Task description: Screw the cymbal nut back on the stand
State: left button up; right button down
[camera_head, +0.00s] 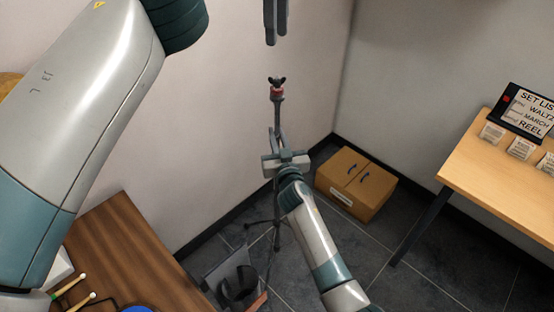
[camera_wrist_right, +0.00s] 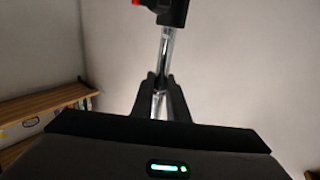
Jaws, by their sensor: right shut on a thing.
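The cymbal stand (camera_head: 278,118) rises upright from the floor near the middle of the head view. A black wing-shaped nut (camera_head: 277,81) sits at its top, just above a red piece (camera_head: 277,91). My right gripper (camera_head: 284,156) is shut on the stand's pole, below the top; the right wrist view shows its fingers (camera_wrist_right: 160,98) around the chrome tube (camera_wrist_right: 166,50). My left gripper (camera_head: 275,40) points down from the top edge, above the nut and apart from it. Its fingers look close together, and their gap is unclear.
A wooden table (camera_head: 130,250) with drumsticks (camera_head: 72,284) stands at lower left. A cardboard box (camera_head: 356,184) lies on the floor behind the stand. A light desk (camera_head: 490,180) with a set-list sign (camera_head: 528,112) stands at right. Walls meet behind the stand.

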jog(key=shift+r, duration=0.1)
jog(key=c, duration=1.6)
grip_release()
jog(key=shift+c, duration=0.2)
jog(key=shift+s+d, duration=0.15)
jog(key=shift+s, duration=0.4)
jog(key=s+d+b, duration=0.1)
jog(key=s+d, duration=0.2)
jog(key=s, duration=1.3)
jog(key=shift+b, duration=0.35)
